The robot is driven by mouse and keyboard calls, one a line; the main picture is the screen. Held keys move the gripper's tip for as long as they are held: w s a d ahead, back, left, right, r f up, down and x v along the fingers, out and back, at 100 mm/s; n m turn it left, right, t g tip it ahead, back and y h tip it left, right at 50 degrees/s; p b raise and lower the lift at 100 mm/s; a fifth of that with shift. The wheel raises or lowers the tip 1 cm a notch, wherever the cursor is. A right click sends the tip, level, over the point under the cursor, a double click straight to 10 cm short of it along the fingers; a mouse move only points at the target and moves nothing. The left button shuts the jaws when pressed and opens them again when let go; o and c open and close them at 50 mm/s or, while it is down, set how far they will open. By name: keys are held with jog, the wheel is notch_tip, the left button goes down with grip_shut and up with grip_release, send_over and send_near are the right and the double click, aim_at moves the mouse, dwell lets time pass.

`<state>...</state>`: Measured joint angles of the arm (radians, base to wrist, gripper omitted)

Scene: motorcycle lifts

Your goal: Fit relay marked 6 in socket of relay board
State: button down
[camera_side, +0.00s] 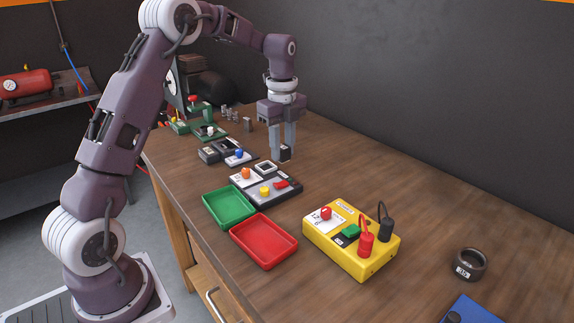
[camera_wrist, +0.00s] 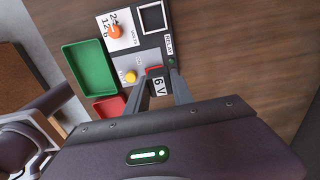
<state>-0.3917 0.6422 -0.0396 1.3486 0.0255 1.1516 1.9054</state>
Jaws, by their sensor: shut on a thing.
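My gripper (camera_side: 284,150) is shut on a small dark relay (camera_side: 285,154) and points down beside the relay board (camera_side: 287,191). In the wrist view the relay (camera_wrist: 156,86) shows a white label reading "6 V" between the two fingers of my gripper (camera_wrist: 158,80). The socket (camera_side: 265,167) is a white-framed square with a dark inside at the board's far end. In the wrist view the socket (camera_wrist: 152,18) is empty and lies beside the word RELAY. The relay is apart from the socket; its exact height above the table is hard to tell.
The board carries an orange knob (camera_side: 246,173), a yellow button (camera_side: 265,190) and a red switch (camera_side: 281,183). Green (camera_side: 230,222) and red (camera_side: 279,257) trays stand in front. A yellow box (camera_side: 332,246) with cables stands right. The table right of my gripper is clear.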

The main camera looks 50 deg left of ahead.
jog(key=a, duration=0.5)
jog(key=a+f, duration=0.1)
jog(key=a, duration=0.2)
jog(key=shift+w+a, duration=0.1)
jog(key=shift+w, duration=0.15)
jog(key=shift+a+f, duration=0.2)
send_over(266, 169)
jog(key=shift+f, duration=2.05)
jog(key=shift+f, duration=0.7)
jog(key=c, duration=1)
grip_release()
jog(key=o, duration=0.4)
